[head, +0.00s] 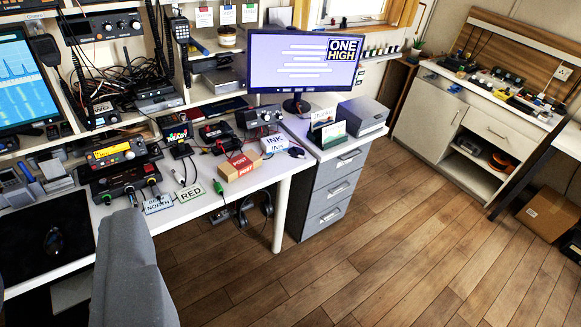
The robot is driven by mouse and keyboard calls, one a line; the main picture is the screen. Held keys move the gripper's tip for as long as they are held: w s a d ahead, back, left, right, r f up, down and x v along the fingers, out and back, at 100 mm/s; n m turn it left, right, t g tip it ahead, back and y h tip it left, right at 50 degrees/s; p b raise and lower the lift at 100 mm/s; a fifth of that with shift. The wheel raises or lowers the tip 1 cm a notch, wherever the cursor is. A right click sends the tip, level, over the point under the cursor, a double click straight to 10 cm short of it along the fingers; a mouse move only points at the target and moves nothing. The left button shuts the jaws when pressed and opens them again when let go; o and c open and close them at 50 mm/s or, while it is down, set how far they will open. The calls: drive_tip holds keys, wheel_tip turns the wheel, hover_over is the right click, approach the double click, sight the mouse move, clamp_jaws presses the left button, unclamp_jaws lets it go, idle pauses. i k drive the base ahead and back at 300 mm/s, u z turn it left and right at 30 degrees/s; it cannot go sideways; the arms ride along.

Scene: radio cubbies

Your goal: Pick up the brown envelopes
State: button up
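I cannot make out anything that is surely brown envelopes. The nearest match is a small brown stack or box with red labels reading POST (239,167), lying on the white desk (228,186) near its front edge. At this size I cannot tell whether it is envelopes or a carton. An upright holder with cards (327,128) stands on the grey drawer unit (327,190); its contents are too small to tell. My gripper is not in view.
A grey chair back (130,270) stands at the lower left. A cardboard box (548,214) sits on the floor at right. The wooden floor (390,230) between is clear.

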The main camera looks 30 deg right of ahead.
sight(232, 169)
drive_tip(key=z, duration=1.15)
drive_tip(key=k, duration=0.9)
drive_tip(key=z, duration=0.85)
drive_tip(key=k, duration=0.35)
drive_tip(key=z, duration=0.2)
drive_tip(key=i, duration=1.2)
drive_tip(key=u, duration=0.8)
drive_tip(key=i, duration=1.45)
drive_tip(key=u, duration=1.35)
drive_tip(key=i, duration=1.2)
drive_tip(key=u, duration=0.85)
